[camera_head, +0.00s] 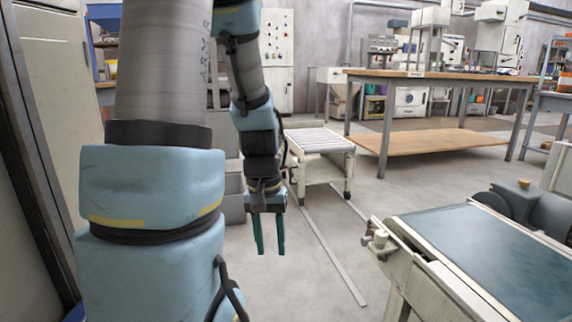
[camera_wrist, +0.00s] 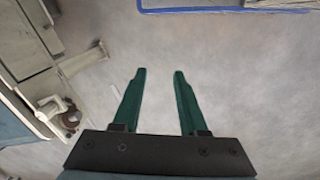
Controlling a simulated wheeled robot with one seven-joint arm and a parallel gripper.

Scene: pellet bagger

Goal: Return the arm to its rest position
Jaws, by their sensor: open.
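My gripper (camera_head: 269,236) hangs from my arm near the middle of the head view, with its two green fingers pointing down over bare floor. In the wrist view my gripper (camera_wrist: 160,95) shows its fingers apart with only grey floor between them. It is open, empty and touching nothing. My large blue and grey arm links fill the left part of the head view and hide what lies behind them.
A belt conveyor (camera_head: 490,250) stands at the lower right. A small roller table (camera_head: 320,142) stands behind my gripper. A wooden workbench (camera_head: 440,78) is at the back right. A tall cabinet (camera_head: 55,90) is close at the left. Floor (camera_head: 320,250) between is mostly clear.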

